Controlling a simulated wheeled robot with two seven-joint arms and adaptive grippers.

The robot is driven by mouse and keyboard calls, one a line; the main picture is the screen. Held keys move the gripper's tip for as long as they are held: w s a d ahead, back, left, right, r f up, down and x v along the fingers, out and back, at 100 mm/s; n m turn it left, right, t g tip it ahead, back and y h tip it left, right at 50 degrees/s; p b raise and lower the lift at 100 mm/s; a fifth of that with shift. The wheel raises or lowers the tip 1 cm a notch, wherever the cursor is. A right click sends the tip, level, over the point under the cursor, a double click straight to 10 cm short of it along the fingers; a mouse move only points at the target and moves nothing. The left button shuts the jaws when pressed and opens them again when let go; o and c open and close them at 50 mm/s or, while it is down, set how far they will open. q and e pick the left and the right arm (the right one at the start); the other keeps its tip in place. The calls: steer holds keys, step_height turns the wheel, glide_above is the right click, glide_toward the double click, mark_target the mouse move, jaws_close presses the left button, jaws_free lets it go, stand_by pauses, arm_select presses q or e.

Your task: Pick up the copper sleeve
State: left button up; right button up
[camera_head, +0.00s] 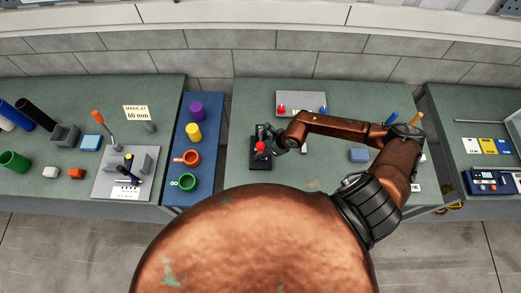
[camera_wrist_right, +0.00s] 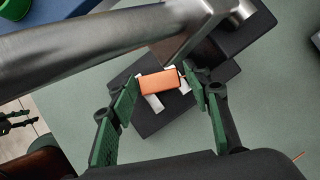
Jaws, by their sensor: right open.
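The copper sleeve (camera_wrist_right: 160,82) looks like a short orange piece in the right wrist view. It lies on white supports on a black base (camera_wrist_right: 205,98), and a grey metal bar (camera_wrist_right: 90,45) passes above it. In the head view the sleeve cannot be made out behind my gripper and the red knob (camera_head: 260,147). My right gripper (camera_head: 268,136) is over the black base at the middle table. Its green-padded fingers (camera_wrist_right: 160,92) are open, one on each side of the sleeve, with gaps visible. My left gripper does not show in the head view.
A blue strip (camera_head: 177,198) holds purple (camera_head: 197,111), yellow (camera_head: 193,132), orange and green round pieces left of the middle table. A grey panel (camera_head: 301,99) with red and blue parts stands behind. A blue block (camera_head: 358,155) lies right. The table's front left is clear.

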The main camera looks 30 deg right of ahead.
steer(key=shift+s, duration=0.3)
steer(key=shift+w+f, duration=0.1)
steer(key=shift+w, duration=0.2)
steer(key=c, duration=0.3)
steer(key=shift+s, duration=0.25)
steer(key=c, duration=0.5)
steer(key=shift+w, duration=0.1)
steer(key=shift+r, duration=0.65)
arm_select(q)
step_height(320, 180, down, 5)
steer(key=b, duration=0.5)
arm_select(e)
steer(key=s+a+r, duration=0.4)
steer(key=s+r, duration=0.7)
steer(key=s, duration=0.2)
steer(key=shift+s+a+r, duration=0.15)
steer(key=shift+s+r, duration=0.1)
steer(key=shift+r, duration=0.15)
